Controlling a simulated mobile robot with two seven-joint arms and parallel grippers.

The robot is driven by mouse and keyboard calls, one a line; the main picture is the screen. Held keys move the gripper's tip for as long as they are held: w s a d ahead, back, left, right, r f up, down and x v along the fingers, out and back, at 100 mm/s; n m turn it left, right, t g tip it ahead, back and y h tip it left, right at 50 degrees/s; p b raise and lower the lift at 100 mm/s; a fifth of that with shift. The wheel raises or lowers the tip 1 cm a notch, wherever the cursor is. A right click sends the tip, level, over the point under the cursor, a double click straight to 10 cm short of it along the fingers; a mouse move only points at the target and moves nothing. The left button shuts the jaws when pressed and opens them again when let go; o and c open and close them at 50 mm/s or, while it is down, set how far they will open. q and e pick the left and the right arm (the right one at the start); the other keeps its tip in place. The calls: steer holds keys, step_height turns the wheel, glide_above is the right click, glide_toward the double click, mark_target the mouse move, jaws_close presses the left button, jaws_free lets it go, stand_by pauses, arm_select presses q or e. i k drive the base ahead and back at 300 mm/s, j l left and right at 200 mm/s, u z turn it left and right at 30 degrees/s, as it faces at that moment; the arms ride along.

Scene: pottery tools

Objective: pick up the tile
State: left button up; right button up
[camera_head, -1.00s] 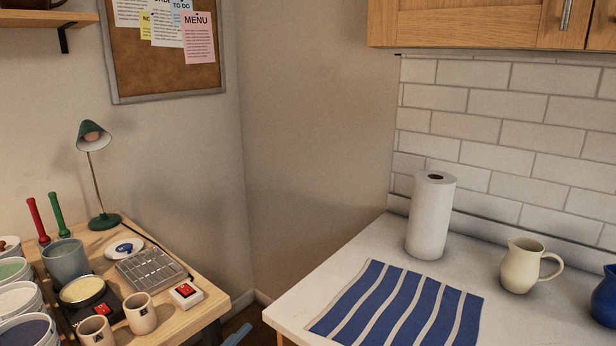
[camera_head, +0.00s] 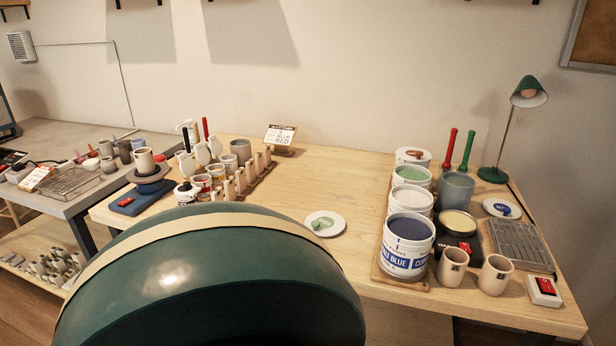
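I cannot tell for sure which thing is the tile. A flat white round piece with a green patch (camera_head: 325,224) lies on the wooden table, left of the glaze tubs. Another white round piece with a blue patch (camera_head: 502,208) lies at the right, behind a metal grid tray (camera_head: 521,246). Neither of my grippers is in view.
A large dark green rounded shape with a cream band (camera_head: 215,285) hides the table's front; I cannot tell what it is. Glaze tubs, such as the blue one (camera_head: 408,245), and two cups (camera_head: 453,266) crowd the right. The table (camera_head: 345,165) is clear at the middle back.

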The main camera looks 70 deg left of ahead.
mark_target(241, 187)
steer(key=u, duration=2.7)
steer(key=i+l+z, duration=0.1)
steer(key=z, duration=0.25)
steer(key=l+z, duration=0.15)
steer(key=z, duration=0.2)
steer(key=i+z, duration=0.15)
steer(key=z, duration=0.2)
steer(key=j+z, duration=0.4)
steer(key=j, duration=0.5)
steer(key=j+u, duration=0.15)
steer(key=u, duration=1.1)
